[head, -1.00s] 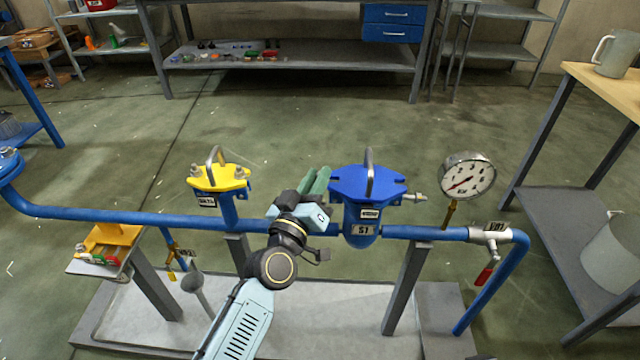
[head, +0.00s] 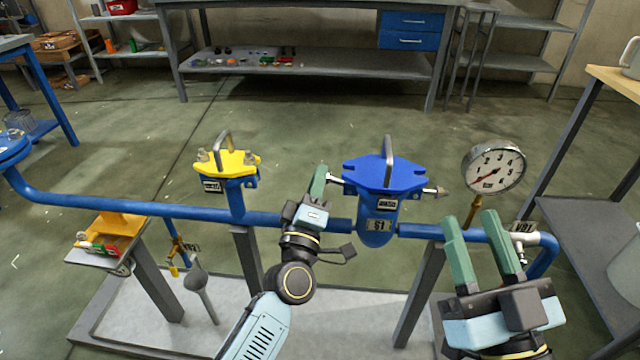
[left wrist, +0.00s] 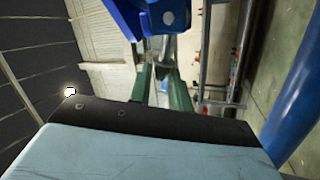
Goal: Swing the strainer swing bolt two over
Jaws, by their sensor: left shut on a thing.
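The blue strainer (head: 376,220), with its flat blue lid (head: 385,175) and raised handle, stands in the pipe run at mid-picture. One swing bolt (head: 434,192) sticks out sideways at the lid's right. Another swing bolt (head: 335,178) shows at the lid's left, at my left gripper (head: 318,183). My left gripper's green fingers are shut on this left bolt, mostly hidden behind them; in the left wrist view the fingers (left wrist: 162,88) are beneath the blue lid edge. My right gripper (head: 476,245) is open and empty, in front of the pipe and below the gauge.
A pressure gauge (head: 494,167) and a valve (head: 527,236) stand right of the strainer, close to my right gripper. A yellow-lidded vessel (head: 228,164) stands left on the blue pipe (head: 130,207). A wooden-topped table (head: 615,85) is at the right. The floor behind is clear.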

